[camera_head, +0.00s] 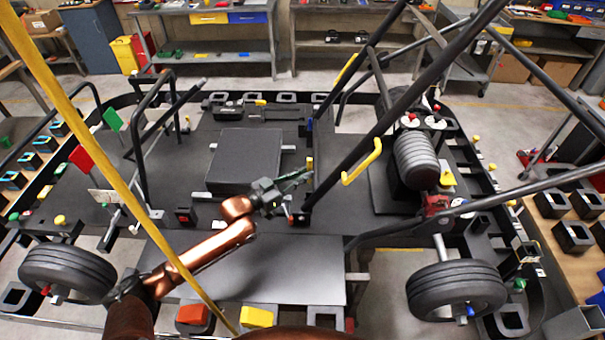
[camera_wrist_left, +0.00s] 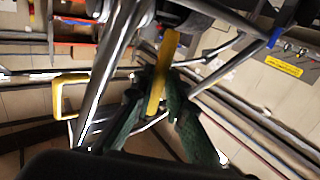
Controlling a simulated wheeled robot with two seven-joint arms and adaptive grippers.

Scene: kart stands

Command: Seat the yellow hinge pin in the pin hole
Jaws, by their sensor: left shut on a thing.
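My left gripper (camera_head: 300,182) reaches in from the left over the middle of the kart frame. It also shows in the left wrist view (camera_wrist_left: 163,100), where its green fingers are shut on a yellow bar, which I take to be the yellow hinge pin (camera_wrist_left: 161,70). The pin points up and away between the fingers. The pin hole cannot be told apart in either view. My right gripper is not in view.
A dark block (camera_head: 245,162) lies left. A yellow pole (camera_head: 95,160) crosses the left side. Wheels (camera_head: 456,290) stand at the front corners. The front plate (camera_head: 255,270) is mostly bare.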

